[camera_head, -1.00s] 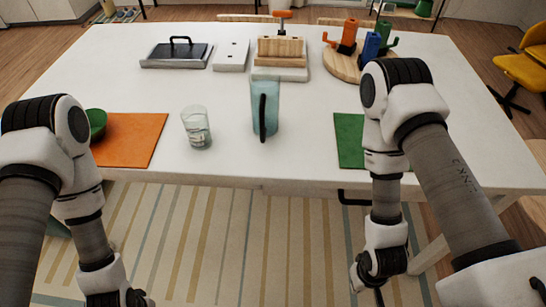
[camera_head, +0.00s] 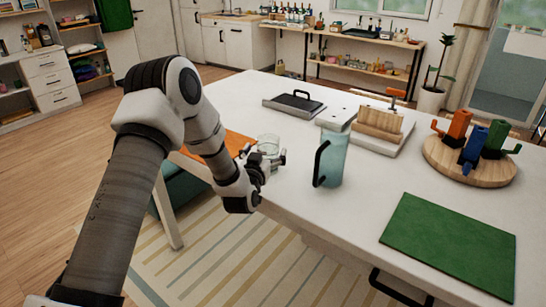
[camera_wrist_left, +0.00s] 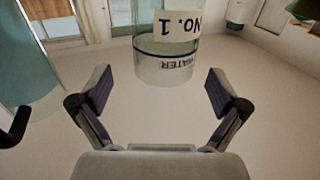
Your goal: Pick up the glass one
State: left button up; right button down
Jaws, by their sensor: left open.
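A clear glass (camera_head: 268,143) stands on the white table, partly hidden behind my left gripper (camera_head: 265,164) in the head view. In the left wrist view the glass (camera_wrist_left: 165,68) is straight ahead, just beyond the fingertips, with "NO. 1" and "WATER" markings that appear upside down. My left gripper (camera_wrist_left: 160,90) is open, with one finger on each side and nothing between them. A light blue pitcher (camera_head: 333,156) with a black handle stands right of the glass; it also shows at the left of the wrist view (camera_wrist_left: 28,65). My right gripper is out of view.
The white table (camera_head: 355,220) has free room at its front. An orange mat (camera_head: 235,141) lies left of the glass, a green mat (camera_head: 452,240) at the right. Behind are a black-handled tray (camera_head: 294,103), a wooden block (camera_head: 381,124) and a round board (camera_head: 460,172) with coloured pieces.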

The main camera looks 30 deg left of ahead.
aim_at(271, 136)
pick_arm(q)
jog(key=shift+w+a+r+p, duration=0.1)
jog(key=shift+w+r+p, duration=0.25)
jog(key=shift+r, duration=0.2)
jog(key=shift+w+a+r+p, duration=0.1)
jog(key=shift+w+r+p, duration=0.15)
jog(key=shift+r, duration=0.25)
jog(key=w+a, duration=0.1)
jog(key=w+f, duration=0.1)
jog(key=w, duration=0.1)
jog(key=shift+a+f, duration=0.2)
jog(key=shift+a, duration=0.15)
jog(key=shift+w+f, duration=0.1)
jog(key=shift+w, duration=0.05)
jog(key=shift+d, duration=0.1)
jog(key=shift+s+d+r, duration=0.15)
jog(key=shift+s+r, duration=0.15)
jog(key=shift+c, duration=1)
jog(key=shift+s, duration=0.1)
jog(key=c, duration=0.5)
jog(key=shift+f, duration=0.1)
jog(key=c, duration=1.1)
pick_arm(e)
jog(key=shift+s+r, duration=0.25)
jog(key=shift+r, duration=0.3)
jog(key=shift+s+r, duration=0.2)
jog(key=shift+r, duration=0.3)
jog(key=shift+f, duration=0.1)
